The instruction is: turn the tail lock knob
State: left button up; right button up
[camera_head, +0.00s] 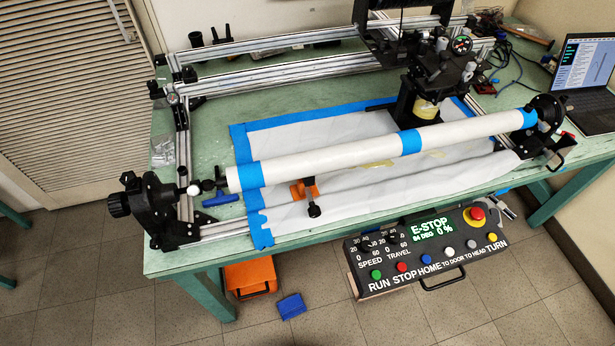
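The black tailstock (160,208) stands at the left front corner of the winding frame. A ribbed black knob (119,205) sticks out of its left side. A white ball (194,189) and a small black handle-like part (216,181) lie between the tailstock and the tube's left end. I cannot tell for certain which of these is the tail lock knob. The white tube (330,152) with blue bands runs to the black head (546,110) at the right. Neither of my grippers is in view.
The control panel (428,246) at the table's front reads E-STOP, with a red button (477,213). A laptop (588,75) stands at the right. An orange bin (250,275) is on the floor.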

aim_at(129, 179)
jog(key=u, duration=1.25)
jog(key=k, duration=0.5)
jog(key=i, duration=0.5)
